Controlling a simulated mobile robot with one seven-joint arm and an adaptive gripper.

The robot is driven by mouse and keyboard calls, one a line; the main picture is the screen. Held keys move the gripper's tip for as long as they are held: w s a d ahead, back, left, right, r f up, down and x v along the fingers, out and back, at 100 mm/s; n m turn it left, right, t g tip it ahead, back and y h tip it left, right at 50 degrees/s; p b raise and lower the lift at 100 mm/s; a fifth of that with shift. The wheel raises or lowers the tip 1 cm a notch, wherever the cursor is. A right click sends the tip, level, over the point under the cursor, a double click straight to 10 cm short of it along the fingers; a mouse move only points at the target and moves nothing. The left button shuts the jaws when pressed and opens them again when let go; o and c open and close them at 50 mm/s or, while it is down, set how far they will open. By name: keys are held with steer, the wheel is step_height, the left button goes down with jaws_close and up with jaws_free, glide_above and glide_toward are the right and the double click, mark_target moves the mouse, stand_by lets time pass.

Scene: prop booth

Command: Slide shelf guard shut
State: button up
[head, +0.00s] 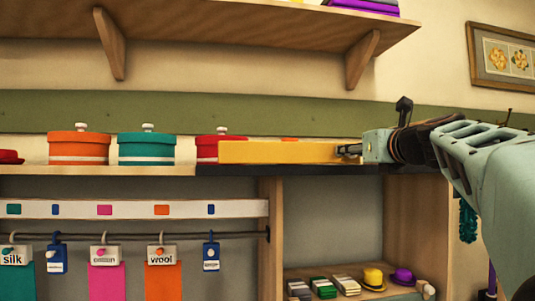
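A long yellow bar (275,152), which looks like the shelf guard, stands along the front edge of the shelf top in the head view. It covers part of the right red round box (208,147). A dark strip (310,169) runs along the shelf edge beneath it. My gripper (348,151) is at the bar's right end, coming in from the right, and its fingertips appear to touch or nearly touch that end. The fingers are small and dark here, so I cannot tell whether they are open, shut or holding the bar.
Orange (79,150) and teal (146,150) lidded boxes stand on the shelf to the left. A bracketed wooden shelf (240,62) hangs above. Below are a rail (135,237) with hanging tags and a cubby with small hats (373,279). A picture frame (503,58) hangs upper right.

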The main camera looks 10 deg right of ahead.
steer(key=shift+s, duration=0.15)
steer(key=shift+c, duration=0.5)
jaws_close()
steer(key=shift+d, duration=0.1)
